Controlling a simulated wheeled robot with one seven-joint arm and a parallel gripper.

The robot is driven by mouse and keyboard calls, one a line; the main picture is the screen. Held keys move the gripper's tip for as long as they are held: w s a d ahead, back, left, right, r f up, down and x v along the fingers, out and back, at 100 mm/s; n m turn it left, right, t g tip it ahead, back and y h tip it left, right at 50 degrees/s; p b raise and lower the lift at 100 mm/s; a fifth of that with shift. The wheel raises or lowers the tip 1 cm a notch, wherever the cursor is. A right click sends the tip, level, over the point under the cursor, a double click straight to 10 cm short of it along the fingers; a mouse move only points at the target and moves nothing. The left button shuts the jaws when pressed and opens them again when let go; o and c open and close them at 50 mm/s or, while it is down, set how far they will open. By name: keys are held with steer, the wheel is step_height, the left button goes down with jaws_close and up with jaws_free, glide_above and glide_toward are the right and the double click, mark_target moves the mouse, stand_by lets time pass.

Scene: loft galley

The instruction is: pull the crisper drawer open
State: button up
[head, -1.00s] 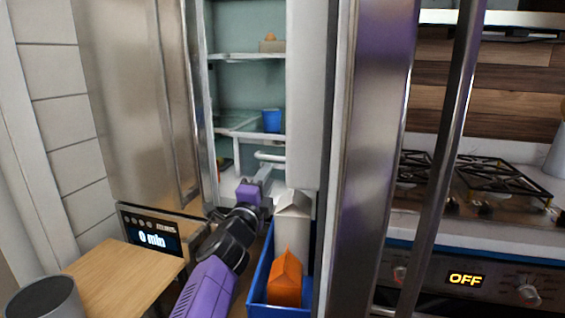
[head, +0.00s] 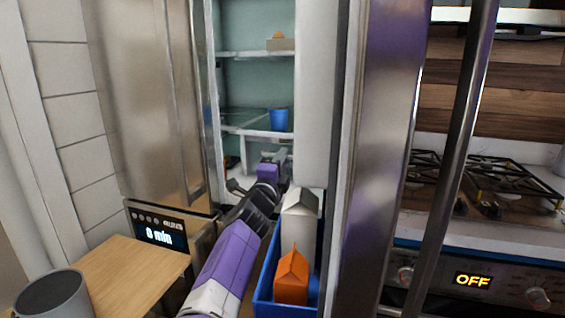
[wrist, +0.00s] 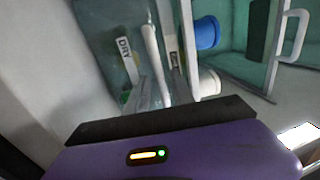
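The open fridge's lower part, with the crisper area (head: 240,150), shows in the head view below the glass shelf. Its front is partly hidden by my arm and gripper. My gripper (head: 268,168) is in front of it, close to pale handle-like parts; I cannot tell whether it touches them. In the wrist view my gripper's dark pad and purple body fill the bottom. A white bar (wrist: 157,62) and a label (wrist: 127,62) that seems to read "DRY" lie ahead of it. A white handle (wrist: 293,36) shows at the upper right. The space between the fingers is hidden.
A blue cup (head: 278,119) stands on the fridge shelf. A blue bin (head: 265,285) with a white carton (head: 299,225) and an orange carton (head: 292,279) is right of my arm. The open fridge door (head: 375,170) bounds the right; a wooden counter (head: 130,275) lies left.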

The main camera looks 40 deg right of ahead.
jaws_close()
stand_by(1.2)
